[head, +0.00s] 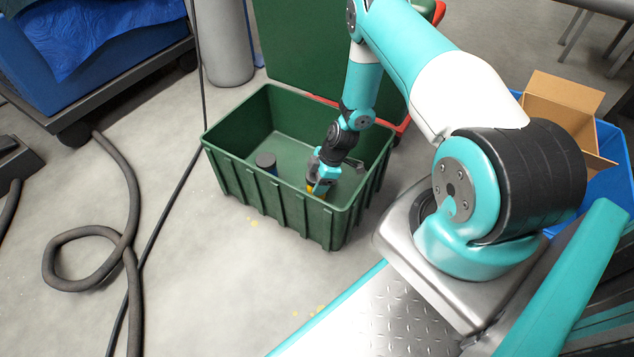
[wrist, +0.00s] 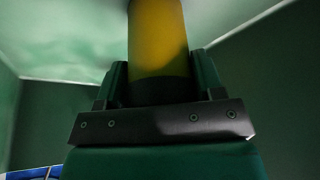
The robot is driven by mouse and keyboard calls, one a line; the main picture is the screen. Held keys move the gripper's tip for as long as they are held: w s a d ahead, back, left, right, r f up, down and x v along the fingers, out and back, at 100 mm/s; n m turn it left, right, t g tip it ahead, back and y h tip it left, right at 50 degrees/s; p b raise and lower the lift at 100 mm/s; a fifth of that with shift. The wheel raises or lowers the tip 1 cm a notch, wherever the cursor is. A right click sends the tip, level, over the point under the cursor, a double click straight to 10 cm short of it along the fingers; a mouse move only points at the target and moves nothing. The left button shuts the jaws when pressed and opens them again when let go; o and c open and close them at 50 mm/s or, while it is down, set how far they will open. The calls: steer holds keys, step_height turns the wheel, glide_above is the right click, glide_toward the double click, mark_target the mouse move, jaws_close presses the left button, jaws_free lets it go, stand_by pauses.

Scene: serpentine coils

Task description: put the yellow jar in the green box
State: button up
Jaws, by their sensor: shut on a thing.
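The green box (head: 225,180) stands open on the floor in the head view, left of my base. My gripper (head: 318,188) reaches down inside it, near its front right part. In the wrist view my gripper (wrist: 160,85) is shut on the yellow jar (wrist: 158,40), with a finger on each side of it. In the head view only a small bit of the yellow jar (head: 311,187) shows below the gripper. Whether the jar touches the box floor cannot be told. Green box walls (wrist: 55,110) surround it in the wrist view.
A dark-topped blue jar (head: 266,164) stands in the box, left of my gripper. A thick hose (head: 130,190) and cable lie on the floor at left. A cardboard box (head: 560,100) in a blue bin is at right.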

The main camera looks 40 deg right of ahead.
steer(key=o, duration=1.2)
steer(key=shift+c, duration=0.2)
steer(key=p+v, duration=0.7)
steer(key=v, duration=0.5)
steer(key=a+r+m, duration=0.1)
steer(key=a+r, duration=0.7)
steer(key=r, duration=0.6)
steer(key=a+r+m, duration=0.2)
steer(key=a+r, duration=0.6)
steer(key=r, duration=0.6)
steer(key=s+a+r+m+g, duration=0.1)
steer(key=s+a+r, duration=0.4)
steer(key=s, duration=0.5)
steer(key=s+a+r+m, duration=0.2)
steer(key=s+a+r, duration=0.3)
steer(key=s+r, duration=0.4)
steer(key=shift+s+a+r+g, duration=0.3)
steer(key=shift+s+g, duration=0.1)
steer(key=shift+s, duration=0.2)
